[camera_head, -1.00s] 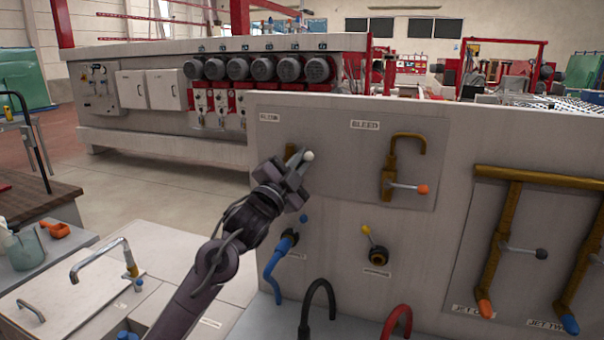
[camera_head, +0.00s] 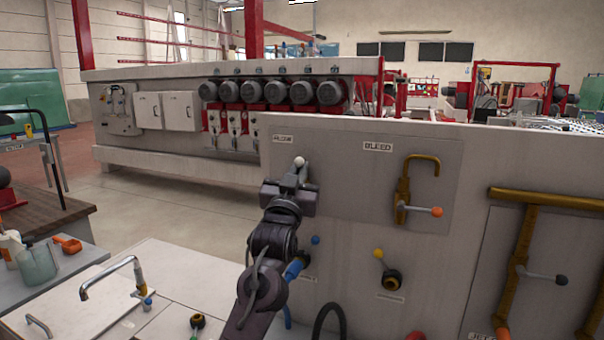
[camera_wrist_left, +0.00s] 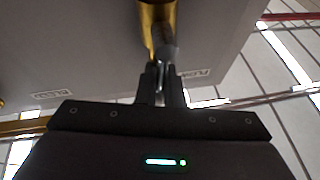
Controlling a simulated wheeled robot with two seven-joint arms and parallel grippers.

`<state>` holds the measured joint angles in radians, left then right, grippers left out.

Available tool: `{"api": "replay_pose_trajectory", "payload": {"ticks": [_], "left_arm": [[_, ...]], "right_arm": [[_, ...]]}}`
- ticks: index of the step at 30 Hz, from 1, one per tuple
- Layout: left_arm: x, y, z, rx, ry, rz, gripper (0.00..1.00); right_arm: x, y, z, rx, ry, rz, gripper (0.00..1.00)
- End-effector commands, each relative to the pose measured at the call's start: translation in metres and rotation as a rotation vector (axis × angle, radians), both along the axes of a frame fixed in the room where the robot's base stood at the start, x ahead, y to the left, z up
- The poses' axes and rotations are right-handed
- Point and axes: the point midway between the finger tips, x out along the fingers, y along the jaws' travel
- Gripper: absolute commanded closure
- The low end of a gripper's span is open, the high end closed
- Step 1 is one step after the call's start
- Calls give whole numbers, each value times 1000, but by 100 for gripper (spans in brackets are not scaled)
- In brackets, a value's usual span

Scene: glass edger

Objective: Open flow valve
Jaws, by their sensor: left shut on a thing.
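The flow valve is on the grey panel under the FLOW label (camera_head: 282,139). Its lever ends in a white ball knob (camera_head: 299,161), which shows just above my left gripper (camera_head: 298,175). The left gripper is shut on the lever. In the left wrist view the fingers (camera_wrist_left: 161,88) close around the grey lever (camera_wrist_left: 169,50), beneath the brass valve body (camera_wrist_left: 157,22). In the head view the brass body is hidden behind my gripper. My right gripper is not in view.
The bleed valve (camera_head: 404,190) with an orange-tipped lever is to the right on the same panel. Below are a yellow-tipped valve (camera_head: 389,278) and a blue valve (camera_head: 296,267), partly covered by my arm. A faucet (camera_head: 115,275) stands at lower left.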

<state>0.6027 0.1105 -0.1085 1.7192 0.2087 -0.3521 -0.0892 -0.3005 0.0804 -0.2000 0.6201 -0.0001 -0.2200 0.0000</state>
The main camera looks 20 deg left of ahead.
Motion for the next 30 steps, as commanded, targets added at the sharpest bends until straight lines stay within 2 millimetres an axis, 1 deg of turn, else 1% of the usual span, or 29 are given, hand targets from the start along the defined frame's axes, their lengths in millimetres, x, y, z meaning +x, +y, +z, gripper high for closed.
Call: {"api": "replay_pose_trajectory", "payload": {"ticks": [1, 10, 23, 24, 30], "left_arm": [[-2, 1, 10, -24, -17, -1, 100], [-3, 6, 11, -100, -18, 1, 100], [-3, 8, 12, -110, -21, 2, 100], [-3, 8, 12, -110, -21, 2, 91], [-3, 7, 10, -108, -17, 2, 65]], "right_arm": [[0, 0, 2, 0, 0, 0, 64], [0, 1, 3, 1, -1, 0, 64], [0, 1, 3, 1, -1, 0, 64], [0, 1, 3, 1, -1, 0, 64], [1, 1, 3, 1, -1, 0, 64]]}}
